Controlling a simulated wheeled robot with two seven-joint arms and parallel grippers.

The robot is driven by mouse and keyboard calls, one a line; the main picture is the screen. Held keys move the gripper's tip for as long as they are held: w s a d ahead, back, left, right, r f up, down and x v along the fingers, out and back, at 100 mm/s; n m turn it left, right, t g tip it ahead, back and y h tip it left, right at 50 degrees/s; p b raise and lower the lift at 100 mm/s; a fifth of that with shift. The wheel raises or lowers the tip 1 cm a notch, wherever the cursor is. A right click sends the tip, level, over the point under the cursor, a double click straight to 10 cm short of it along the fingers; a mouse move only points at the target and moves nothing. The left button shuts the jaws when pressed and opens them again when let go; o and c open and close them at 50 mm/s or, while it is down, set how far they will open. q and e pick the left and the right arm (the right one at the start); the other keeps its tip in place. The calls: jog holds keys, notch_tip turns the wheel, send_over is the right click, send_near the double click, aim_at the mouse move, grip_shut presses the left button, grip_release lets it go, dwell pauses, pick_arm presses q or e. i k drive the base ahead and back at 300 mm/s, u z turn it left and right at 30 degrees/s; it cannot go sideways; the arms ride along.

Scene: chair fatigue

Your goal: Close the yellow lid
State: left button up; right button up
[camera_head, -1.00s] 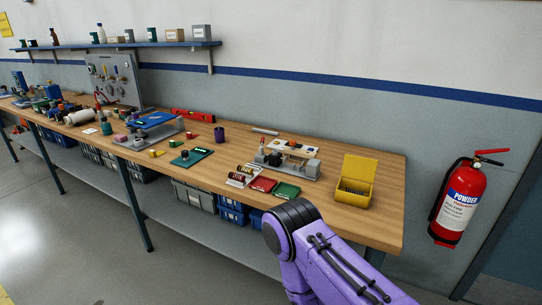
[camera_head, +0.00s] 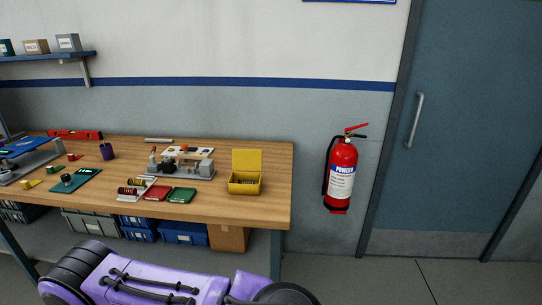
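A yellow box (camera_head: 244,188) stands near the right end of the wooden workbench (camera_head: 221,211). Its yellow lid (camera_head: 247,161) is open and stands upright at the back edge of the box. Small dark contents show inside, too small to make out. A purple arm of mine crosses the bottom of the view, in front of the bench and below the box. Neither gripper shows in the view.
A grey fixture (camera_head: 182,165) stands left of the box, with red (camera_head: 156,193) and green (camera_head: 181,195) trays in front. Bins sit under the bench. A fire extinguisher (camera_head: 341,175) hangs right of the bench, beside a blue-grey door (camera_head: 449,130). The floor before the door is clear.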

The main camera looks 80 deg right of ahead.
aim_at(247, 159)
jog(key=k, duration=0.85)
jog(key=z, duration=0.25)
